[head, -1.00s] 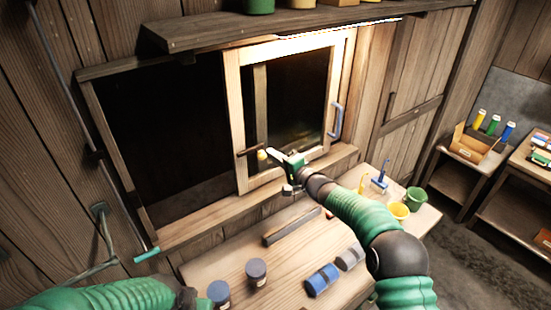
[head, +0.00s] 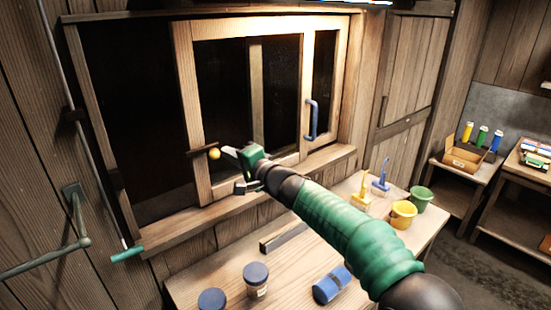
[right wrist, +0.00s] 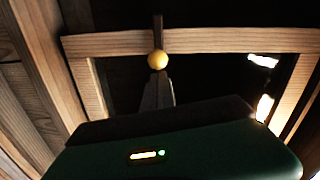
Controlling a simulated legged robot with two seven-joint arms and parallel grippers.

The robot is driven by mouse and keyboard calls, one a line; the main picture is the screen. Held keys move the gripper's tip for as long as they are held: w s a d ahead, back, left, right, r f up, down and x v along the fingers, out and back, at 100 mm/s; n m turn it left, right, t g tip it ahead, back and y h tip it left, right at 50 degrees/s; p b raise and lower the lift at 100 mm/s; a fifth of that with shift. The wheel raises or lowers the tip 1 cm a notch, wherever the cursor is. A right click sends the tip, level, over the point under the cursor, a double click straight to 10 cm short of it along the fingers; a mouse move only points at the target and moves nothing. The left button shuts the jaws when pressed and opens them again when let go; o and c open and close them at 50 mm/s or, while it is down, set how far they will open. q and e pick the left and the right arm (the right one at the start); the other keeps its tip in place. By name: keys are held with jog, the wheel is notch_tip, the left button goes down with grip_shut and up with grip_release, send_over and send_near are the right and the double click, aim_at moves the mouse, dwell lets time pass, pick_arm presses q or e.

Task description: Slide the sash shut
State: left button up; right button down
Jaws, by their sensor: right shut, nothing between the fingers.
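The pale wooden sash (head: 187,100) stands in the window frame (head: 88,95), with a dark opening to its left. A blue handle (head: 311,118) is on its right stile. A dark bar with a yellow ball (head: 215,153) is at its left stile; the ball (right wrist: 158,60) also shows in the right wrist view. My right gripper (head: 228,153) is shut and empty, its tip just right of the ball. In the right wrist view the shut fingers (right wrist: 158,85) point at the ball; whether they touch it I cannot tell. My left gripper is not in view.
A bench (head: 210,270) below the window holds jars (head: 256,275), a blue roll (head: 331,285), and yellow (head: 403,213) and green (head: 421,197) pots. A wall crank with a teal grip (head: 127,254) is at the left. Shelves stand at the right.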

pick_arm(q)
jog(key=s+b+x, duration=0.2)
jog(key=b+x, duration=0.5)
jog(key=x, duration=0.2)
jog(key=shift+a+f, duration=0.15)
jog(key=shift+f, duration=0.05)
pick_arm(e)
jog(key=s+a, duration=0.9)
jog(key=a, duration=0.3)
jog(key=shift+s+a, duration=0.25)
jog(key=shift+s, duration=0.05)
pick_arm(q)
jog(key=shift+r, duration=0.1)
pick_arm(e)
jog(key=shift+d+r, duration=0.1)
